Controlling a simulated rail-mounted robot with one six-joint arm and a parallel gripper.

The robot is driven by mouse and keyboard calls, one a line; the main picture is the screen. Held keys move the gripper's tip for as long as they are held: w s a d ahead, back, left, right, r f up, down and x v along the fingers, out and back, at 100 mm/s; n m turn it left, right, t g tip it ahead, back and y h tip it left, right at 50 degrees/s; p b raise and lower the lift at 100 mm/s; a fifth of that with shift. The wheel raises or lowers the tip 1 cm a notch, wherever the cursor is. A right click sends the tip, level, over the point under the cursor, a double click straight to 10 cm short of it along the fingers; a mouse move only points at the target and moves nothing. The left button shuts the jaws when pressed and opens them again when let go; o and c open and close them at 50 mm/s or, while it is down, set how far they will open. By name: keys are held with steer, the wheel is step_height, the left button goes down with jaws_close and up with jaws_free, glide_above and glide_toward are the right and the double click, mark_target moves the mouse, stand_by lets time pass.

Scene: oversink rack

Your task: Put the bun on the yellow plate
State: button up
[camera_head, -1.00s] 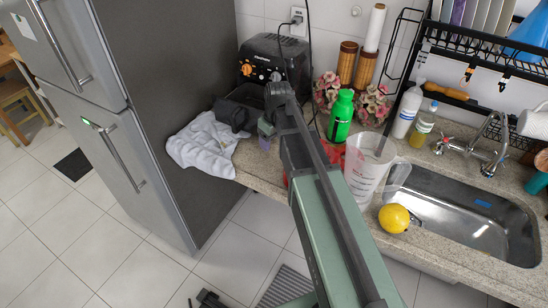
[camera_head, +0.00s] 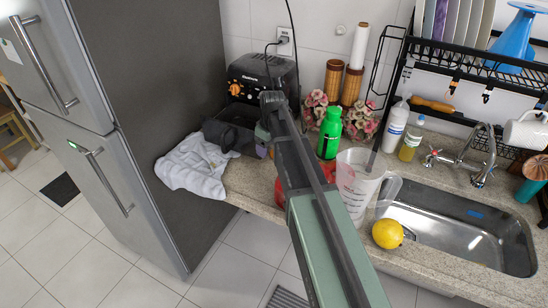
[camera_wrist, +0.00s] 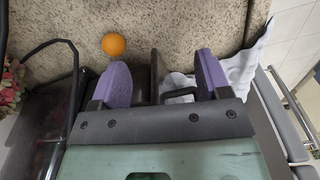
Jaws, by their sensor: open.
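My gripper (camera_wrist: 163,78) is open, with its two purple fingers apart. In the wrist view it points at the speckled counter, and nothing is clearly held between the fingers. In the head view my arm hides most of the gripper; one purple finger shows near the dark tray by the air fryer. I cannot make out a bun in either view. Several plates (camera_head: 452,22) stand upright in the rack at the top right. They look pale, tan and purple; I cannot tell whether one is the yellow plate.
An orange (camera_wrist: 114,44) lies beyond the left finger. A white cloth (camera_head: 197,165) hangs over the counter edge beside the fridge. The air fryer (camera_head: 262,82), green bottle (camera_head: 330,132), measuring jug (camera_head: 359,185), lemon (camera_head: 387,234) and sink (camera_head: 460,230) crowd the counter.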

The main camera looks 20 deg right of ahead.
steer(key=w+d+n, duration=0.2)
steer(key=w+d, duration=0.5)
steer(key=f+b, duration=0.3)
steer(key=a+f+b, duration=0.1)
steer(key=f+b, duration=0.7)
steer(key=shift+w+a+f, duration=0.15)
steer(key=shift+w+a, duration=0.05)
steer(key=shift+w, duration=0.2)
steer(key=shift+r, duration=0.2)
steer(key=c, duration=1)
steer(key=shift+c, duration=0.2)
steer(key=shift+r, duration=0.1)
step_height(320, 180, up, 20)
steer(key=p, duration=2)
